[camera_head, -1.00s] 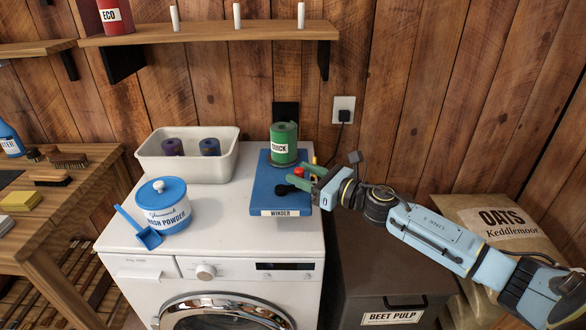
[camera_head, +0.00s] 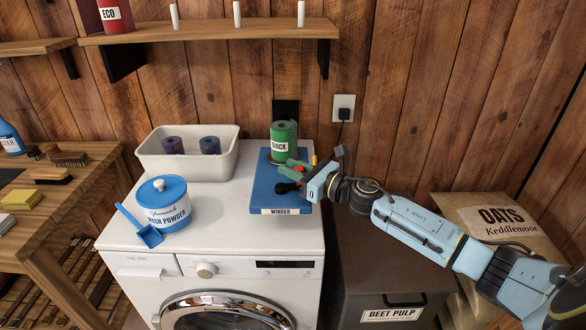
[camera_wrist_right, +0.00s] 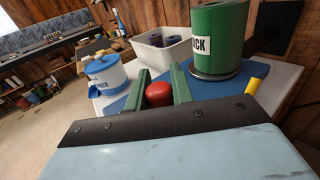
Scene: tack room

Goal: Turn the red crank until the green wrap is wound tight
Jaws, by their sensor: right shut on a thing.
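The green wrap (camera_head: 284,138), labelled QUICK, stands upright as a roll on the blue winder board (camera_head: 265,188) on top of the washing machine. It also shows in the right wrist view (camera_wrist_right: 216,38). The red crank's knob (camera_wrist_right: 159,94) sits between the two green fingers of my right gripper (camera_wrist_right: 162,88). In the head view my right gripper (camera_head: 298,177) is shut on the crank beside the front of the roll, and hides most of the crank. A black knob (camera_head: 285,188) is on the board left of the gripper. My left gripper is not in view.
A cream tub (camera_head: 147,163) with two dark rolls stands at the back left of the washing machine (camera_head: 222,250). A wash powder pot (camera_head: 163,207) and blue scoop (camera_head: 140,228) stand at the front left. A beet pulp bin (camera_head: 350,270) is to the right.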

